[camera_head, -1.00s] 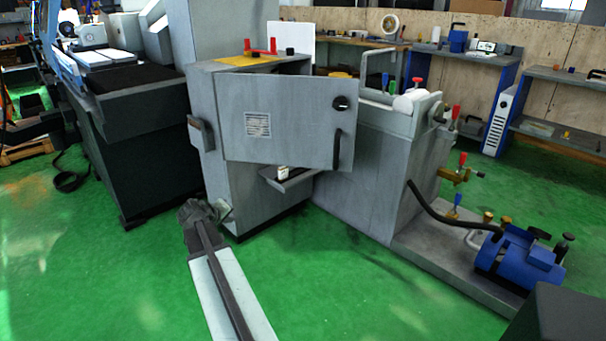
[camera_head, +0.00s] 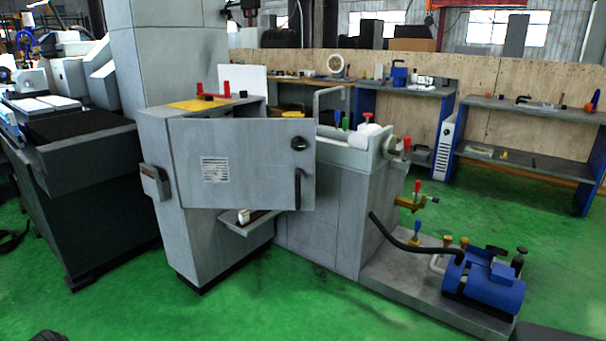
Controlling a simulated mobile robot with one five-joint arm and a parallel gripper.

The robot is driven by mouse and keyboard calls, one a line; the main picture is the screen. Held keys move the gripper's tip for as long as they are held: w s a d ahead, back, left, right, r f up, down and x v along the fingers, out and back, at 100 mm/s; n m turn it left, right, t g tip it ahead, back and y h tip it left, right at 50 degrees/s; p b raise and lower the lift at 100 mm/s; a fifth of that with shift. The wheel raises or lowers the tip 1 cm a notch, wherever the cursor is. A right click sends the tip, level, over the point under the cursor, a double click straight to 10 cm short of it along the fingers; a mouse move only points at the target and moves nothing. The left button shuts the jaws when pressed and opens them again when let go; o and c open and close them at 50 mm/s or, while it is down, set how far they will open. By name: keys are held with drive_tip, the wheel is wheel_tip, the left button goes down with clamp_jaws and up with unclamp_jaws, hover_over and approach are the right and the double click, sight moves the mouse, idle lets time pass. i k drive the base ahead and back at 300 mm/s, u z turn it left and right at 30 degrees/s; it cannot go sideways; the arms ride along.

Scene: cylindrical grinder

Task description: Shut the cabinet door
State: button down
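The grey cabinet (camera_head: 190,250) stands left of centre. Its door (camera_head: 245,165) is open, with its left edge at the cabinet and its right edge standing out past the cabinet's right side. The door carries a dark upright handle (camera_head: 298,188) near its right edge, a round black knob (camera_head: 299,143) above it and a pale label. The door hides most of the cabinet's opening. A small dark part at the bottom left edge (camera_head: 48,337) looks like the tip of my gripper, well apart from the door. Its fingers cannot be made out.
A small shelf (camera_head: 236,222) with a white item shows below the door. A grey machine bed (camera_head: 345,215) stands to the right, with a blue pump (camera_head: 485,283) on a low plinth. A dark machine (camera_head: 90,200) stands at left. Green floor (camera_head: 270,305) in front is clear.

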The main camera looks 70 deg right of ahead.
sight(247, 163)
drive_tip(key=z, duration=0.4)
drive_tip(key=i, duration=0.9)
drive_tip(key=u, duration=0.2)
